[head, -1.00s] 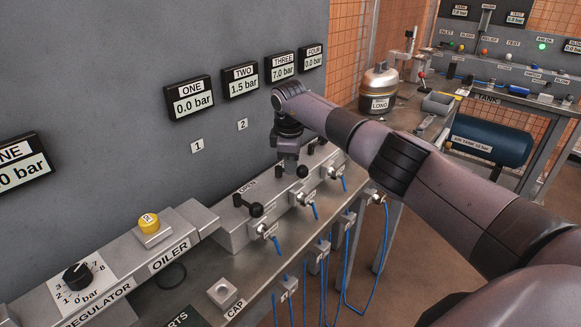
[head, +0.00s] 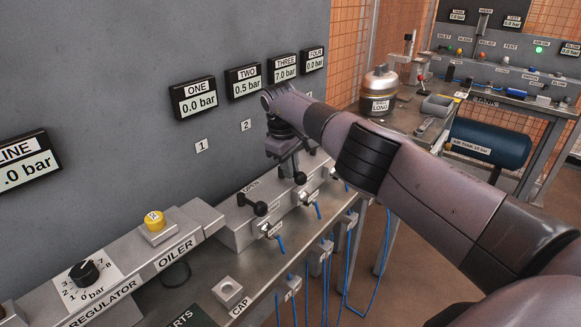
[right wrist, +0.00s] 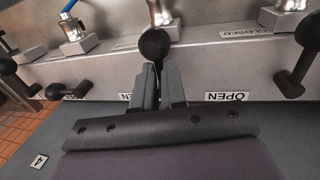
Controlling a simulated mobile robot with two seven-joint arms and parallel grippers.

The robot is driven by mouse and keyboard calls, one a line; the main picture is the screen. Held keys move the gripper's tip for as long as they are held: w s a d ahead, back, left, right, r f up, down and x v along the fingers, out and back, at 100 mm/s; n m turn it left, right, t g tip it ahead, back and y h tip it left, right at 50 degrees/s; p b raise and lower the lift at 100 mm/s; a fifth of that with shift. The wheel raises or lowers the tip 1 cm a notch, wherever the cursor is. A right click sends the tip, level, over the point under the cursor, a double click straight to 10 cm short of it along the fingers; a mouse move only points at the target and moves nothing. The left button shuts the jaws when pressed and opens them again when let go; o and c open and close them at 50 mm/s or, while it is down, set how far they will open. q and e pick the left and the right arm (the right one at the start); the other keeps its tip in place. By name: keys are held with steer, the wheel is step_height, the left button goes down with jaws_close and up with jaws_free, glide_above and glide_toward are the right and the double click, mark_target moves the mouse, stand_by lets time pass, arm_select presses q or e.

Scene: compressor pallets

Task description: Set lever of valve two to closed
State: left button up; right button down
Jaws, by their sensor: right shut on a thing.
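My right gripper (head: 292,162) reaches down over the valve row, below gauge TWO (head: 245,80), which reads 0.5 bar. It is shut on the lever of valve two. The lever's black ball knob (head: 300,178) shows at the fingertips. In the right wrist view the same ball (right wrist: 153,45) sits just beyond the two grey fingers of the right gripper (right wrist: 157,75). The gripper hides most of the lever arm, so I cannot tell its exact angle. My left gripper is not in view.
The lever of valve one (head: 260,208) stands to the left, and also shows in the wrist view (right wrist: 290,85). Another black lever (right wrist: 78,90) is close on the other side. Blue hoses (head: 306,270) hang at the bench front. The grey wall (head: 120,60) rises behind.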

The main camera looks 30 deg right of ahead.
steer(key=shift+s+d, duration=0.1)
steer(key=shift+d, duration=0.1)
steer(key=c, duration=1.2)
jaws_free()
steer(key=shift+a, duration=0.1)
steer(key=shift+a+r+p, duration=0.1)
steer(key=shift+r+p, duration=0.2)
steer(key=shift+r, duration=0.25)
steer(key=r, duration=0.4)
steer(key=a+r, duration=0.1)
steer(key=r, duration=0.1)
steer(key=shift+s, duration=0.25)
